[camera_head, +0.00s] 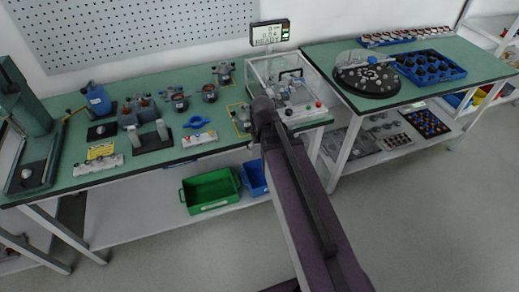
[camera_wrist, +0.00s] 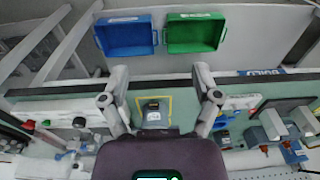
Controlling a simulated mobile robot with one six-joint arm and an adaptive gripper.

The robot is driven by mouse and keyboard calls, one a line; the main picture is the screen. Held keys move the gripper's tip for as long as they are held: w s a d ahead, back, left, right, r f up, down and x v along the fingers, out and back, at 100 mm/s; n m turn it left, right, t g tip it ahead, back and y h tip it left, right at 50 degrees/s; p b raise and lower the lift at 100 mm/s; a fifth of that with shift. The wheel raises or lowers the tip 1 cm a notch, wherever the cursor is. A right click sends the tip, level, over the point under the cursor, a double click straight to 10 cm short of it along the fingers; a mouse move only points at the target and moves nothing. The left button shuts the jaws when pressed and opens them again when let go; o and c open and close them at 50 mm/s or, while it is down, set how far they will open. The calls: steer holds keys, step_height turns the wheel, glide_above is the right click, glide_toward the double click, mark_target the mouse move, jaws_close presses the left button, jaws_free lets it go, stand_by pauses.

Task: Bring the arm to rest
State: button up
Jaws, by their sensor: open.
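My arm (camera_head: 310,210) reaches up from the lower right of the head view to the front edge of the green bench (camera_head: 165,85). My gripper is hard to make out there. In the wrist view my gripper (camera_wrist: 160,78) is open, its two fingers apart with nothing held between them. A small dark block with a light top (camera_wrist: 153,112) sits in a yellow-outlined square on the bench, seen between the fingers. That outlined spot also shows in the head view (camera_head: 240,118), just left of the arm. The gap between fingers and block cannot be judged.
A clear-walled test box (camera_head: 290,88) stands close behind my arm, under a display (camera_head: 271,34) reading READY. Green (camera_head: 210,191) and blue (camera_head: 254,178) bins sit on the lower shelf. A second bench (camera_head: 425,88) at right holds a black turntable (camera_head: 367,80). The front floor is clear.

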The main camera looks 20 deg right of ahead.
steer(key=shift+g, duration=0.3)
steer(key=s, duration=0.1)
steer(key=s+a, duration=0.2)
steer(key=s, duration=0.1)
steer(key=shift+a, duration=0.25)
